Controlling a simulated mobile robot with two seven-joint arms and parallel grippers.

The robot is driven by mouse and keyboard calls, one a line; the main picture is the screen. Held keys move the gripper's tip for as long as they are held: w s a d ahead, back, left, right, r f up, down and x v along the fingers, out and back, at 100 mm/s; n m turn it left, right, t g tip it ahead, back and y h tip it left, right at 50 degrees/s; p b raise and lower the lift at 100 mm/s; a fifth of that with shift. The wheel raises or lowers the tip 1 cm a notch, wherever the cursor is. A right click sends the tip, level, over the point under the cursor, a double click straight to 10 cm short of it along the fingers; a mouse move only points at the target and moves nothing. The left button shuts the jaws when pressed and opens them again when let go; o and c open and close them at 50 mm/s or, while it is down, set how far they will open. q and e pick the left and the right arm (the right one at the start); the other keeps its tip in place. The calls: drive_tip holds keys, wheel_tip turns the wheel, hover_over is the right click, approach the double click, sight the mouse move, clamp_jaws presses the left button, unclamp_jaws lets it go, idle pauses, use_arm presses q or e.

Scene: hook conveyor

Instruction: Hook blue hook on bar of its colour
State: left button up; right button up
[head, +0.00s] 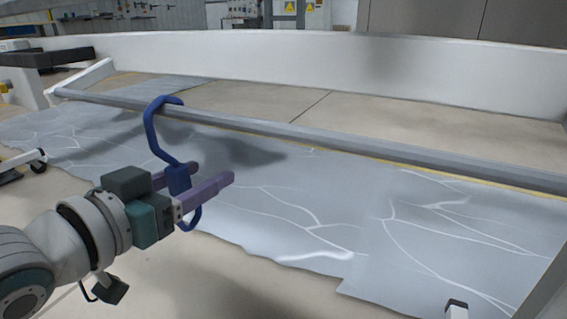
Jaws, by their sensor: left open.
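The blue hook (152,130) is in the middle left of the head view. Its upper curve passes over the long bar (300,131), which looks grey, not blue. The hook hangs down from there, and its lower curl shows below my gripper. My left gripper (213,171) has purple fingers and is open. The fingers lie on either side of the hook's thicker middle part; I cannot tell whether they touch it.
A low white wall (300,62) runs behind the bar. Grey sheets with white vein lines (300,205) cover much of the floor below the bar. A dark block-like thing (48,58) stands at the far left. The space right of my gripper looks clear.

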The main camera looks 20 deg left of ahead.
use_arm(q)
clamp_jaws()
idle(0.5)
drive_tip(key=c, duration=0.6)
unclamp_jaws()
drive_tip(key=shift+c, duration=0.2)
clamp_jaws()
idle(0.5)
